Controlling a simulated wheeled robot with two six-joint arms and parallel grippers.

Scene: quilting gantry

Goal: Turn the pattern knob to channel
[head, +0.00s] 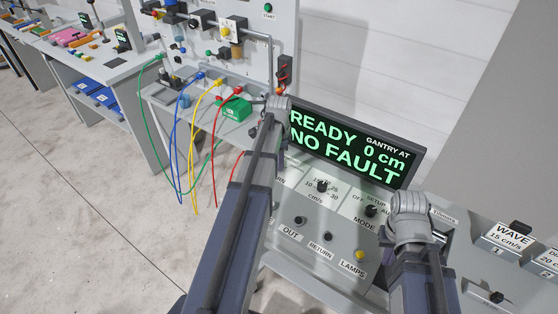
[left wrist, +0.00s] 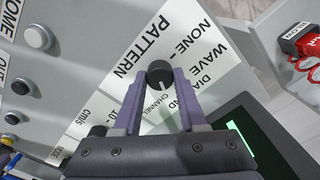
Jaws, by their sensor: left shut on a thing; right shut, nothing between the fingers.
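The black pattern knob (left wrist: 159,73) sits on the sloped panel in the left wrist view. Its white pointer line points down in the picture, toward the small CHANNEL label (left wrist: 158,103). The words NONE, WAVE and a partly covered DIAMOND lie around the knob's right side. My left gripper (left wrist: 160,79) is shut on the knob, one finger on each side. In the head view my left arm hides the knob and its own fingertips. My right gripper (head: 410,218) is over the right part of the console; its fingers are hidden from view.
The console screen (head: 350,143) reads READY, 0 cm, NO FAULT. A black MODE knob (head: 371,210), another selector knob (head: 322,186) and a yellow lamp button (head: 360,255) are on the panel between my arms. Coloured cables (head: 195,145) hang from a bench at left.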

